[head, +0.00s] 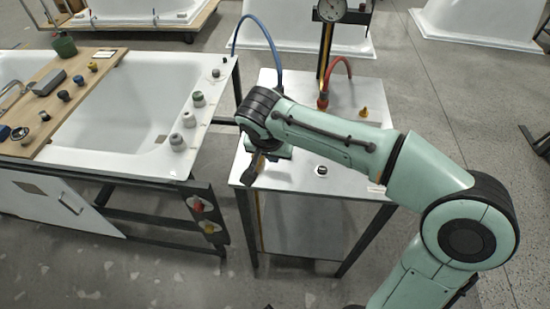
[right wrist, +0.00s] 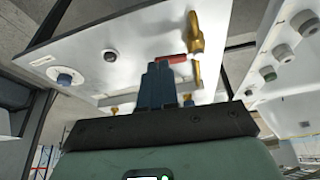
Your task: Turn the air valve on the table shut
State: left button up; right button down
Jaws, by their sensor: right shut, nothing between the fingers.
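In the right wrist view, a brass air valve (right wrist: 195,42) with a short red lever (right wrist: 173,59) stands on the white table top (right wrist: 95,30). My right gripper (right wrist: 158,70) is shut and empty, its dark fingertips close beside the red lever. I cannot tell whether they touch it. In the head view, my right gripper (head: 249,172) is over the left part of the white table top (head: 295,178), and my arm hides most of the valve area. My left gripper is not in view.
A red hose (head: 340,66), a blue hose (head: 266,36) and a pressure gauge (head: 331,10) are at the table's back. A bathtub (head: 120,115) with a wooden board (head: 62,100) stands left.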

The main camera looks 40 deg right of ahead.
jog(key=s+a+f+t+h+b, duration=0.4)
jog(key=a+f+t+h+b, duration=0.35)
jog(key=f+h, duration=0.35)
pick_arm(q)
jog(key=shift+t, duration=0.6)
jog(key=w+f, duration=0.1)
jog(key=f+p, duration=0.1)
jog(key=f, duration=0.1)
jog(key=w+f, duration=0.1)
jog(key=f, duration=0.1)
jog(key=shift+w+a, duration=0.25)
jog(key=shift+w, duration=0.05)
pick_arm(e)
jog(key=x, duration=1.3)
jog(key=shift+w+d+r, duration=0.15)
jog(key=shift+w+d, duration=0.05)
jog(key=shift+d, duration=0.15)
